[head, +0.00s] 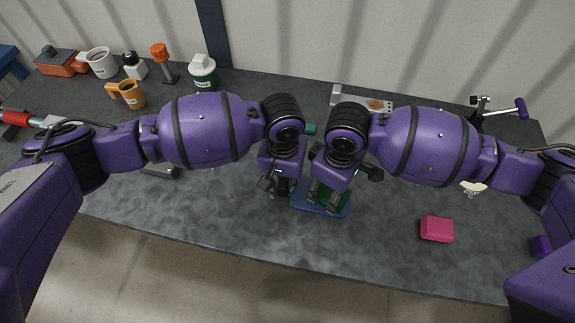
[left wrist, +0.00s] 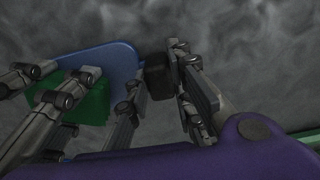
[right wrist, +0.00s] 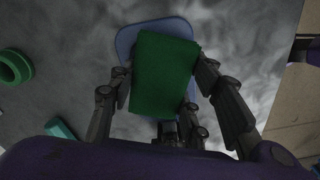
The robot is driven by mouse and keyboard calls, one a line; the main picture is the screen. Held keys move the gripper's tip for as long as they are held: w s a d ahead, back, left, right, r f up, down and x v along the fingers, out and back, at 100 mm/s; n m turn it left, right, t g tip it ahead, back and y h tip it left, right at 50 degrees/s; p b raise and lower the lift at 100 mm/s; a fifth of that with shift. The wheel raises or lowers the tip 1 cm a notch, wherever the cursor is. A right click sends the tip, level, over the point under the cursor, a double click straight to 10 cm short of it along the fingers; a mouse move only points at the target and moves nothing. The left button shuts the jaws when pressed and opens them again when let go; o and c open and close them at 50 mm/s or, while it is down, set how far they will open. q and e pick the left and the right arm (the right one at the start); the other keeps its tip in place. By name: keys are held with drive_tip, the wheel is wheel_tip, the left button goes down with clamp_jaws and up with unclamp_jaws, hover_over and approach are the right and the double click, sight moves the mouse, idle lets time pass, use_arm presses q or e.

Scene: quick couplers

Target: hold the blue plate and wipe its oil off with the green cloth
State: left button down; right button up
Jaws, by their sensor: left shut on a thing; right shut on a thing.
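The blue plate (head: 339,210) is near the front middle of the table; it also shows in the left wrist view (left wrist: 118,58) and the right wrist view (right wrist: 128,38). My left gripper (head: 280,187) is at its left side, shut on a dark block (left wrist: 156,75) at the plate's edge that looks like its handle. The green cloth (right wrist: 165,75) lies over the plate, seen also in the left wrist view (left wrist: 93,106). My right gripper (right wrist: 163,88) is shut on the cloth, one finger on each side. No oil is visible; the cloth covers much of the plate.
A pink block (head: 437,229) lies to the right. A small teal thing (head: 309,128) is behind my grippers. The table's front edge is close; the front left is clear.

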sight(350, 195)
use_arm(q)
drive_tip(key=shift+s+f, duration=0.1)
drive_tip(key=shift+s, duration=0.05)
use_arm(e)
drive_tip(key=shift+f, duration=0.45)
idle(0.7)
drive_tip(key=shift+a+r, duration=0.1)
drive_tip(key=shift+a, duration=0.3)
drive_tip(key=shift+s+d+r, duration=0.1)
drive_tip(key=shift+s+d, duration=0.05)
drive_tip(key=shift+d, duration=0.55)
drive_tip(key=shift+s+d+r, duration=0.1)
drive_tip(key=shift+s+d, duration=0.05)
drive_tip(key=shift+d, duration=0.55)
drive_tip(key=shift+s+d+f, duration=0.1)
drive_tip(key=shift+s+d, duration=0.15)
drive_tip(key=shift+d, duration=0.5)
drive_tip(key=shift+s+d+f, duration=0.1)
drive_tip(key=shift+s+d, duration=0.1)
drive_tip(key=shift+d, duration=0.55)
drive_tip(key=shift+a+r, duration=0.1)
drive_tip(key=shift+a, duration=0.05)
drive_tip(key=shift+w+a, duration=0.3)
drive_tip(key=shift+a, duration=0.55)
drive_tip(key=shift+w+a, duration=0.25)
drive_tip(key=shift+a, duration=0.6)
drive_tip(key=shift+a, duration=0.1)
